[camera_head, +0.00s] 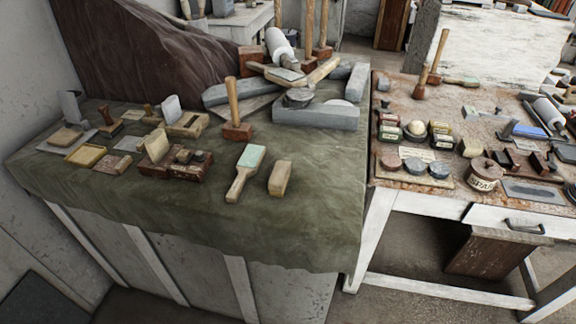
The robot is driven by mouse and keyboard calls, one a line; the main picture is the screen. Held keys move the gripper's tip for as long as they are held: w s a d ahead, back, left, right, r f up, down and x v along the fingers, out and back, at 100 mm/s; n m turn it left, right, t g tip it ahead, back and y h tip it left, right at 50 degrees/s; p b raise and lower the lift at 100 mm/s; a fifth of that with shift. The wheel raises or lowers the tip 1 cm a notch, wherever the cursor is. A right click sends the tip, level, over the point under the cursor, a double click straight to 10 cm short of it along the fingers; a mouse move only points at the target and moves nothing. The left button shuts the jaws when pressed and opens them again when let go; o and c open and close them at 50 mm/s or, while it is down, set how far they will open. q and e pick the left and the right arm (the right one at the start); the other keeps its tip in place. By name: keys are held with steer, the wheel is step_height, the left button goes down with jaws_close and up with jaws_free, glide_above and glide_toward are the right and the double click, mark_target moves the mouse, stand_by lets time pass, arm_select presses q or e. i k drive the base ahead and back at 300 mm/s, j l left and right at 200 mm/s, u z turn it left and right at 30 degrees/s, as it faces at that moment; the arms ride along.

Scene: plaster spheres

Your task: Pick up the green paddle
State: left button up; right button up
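The green paddle (246,172) lies flat on the green cloth covering the left table, near its front middle. It has a pale green rectangular face at the upper end and a light wooden handle pointing down and to the left. Nothing covers it. A small wooden block (280,178) lies just to its right, with a narrow gap between. Neither of my grippers shows in the head view.
Behind the paddle a wooden-handled mallet (237,120) stands upright. To the left are a dark wooden box (188,165) and several small blocks. Grey stone slabs (318,116) lie at the back. The cloth (285,226) in front is clear. Another cluttered table (400,197) stands right.

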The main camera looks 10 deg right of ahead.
mark_target(247, 166)
steer(key=i+j+z, duration=0.15)
steer(key=z, duration=0.2)
steer(key=i+j+z, duration=0.1)
steer(key=j+z, duration=0.25)
steer(key=i+j, duration=0.1)
steer(key=j, duration=0.3)
steer(key=i+j, duration=0.15)
steer(key=j, duration=0.25)
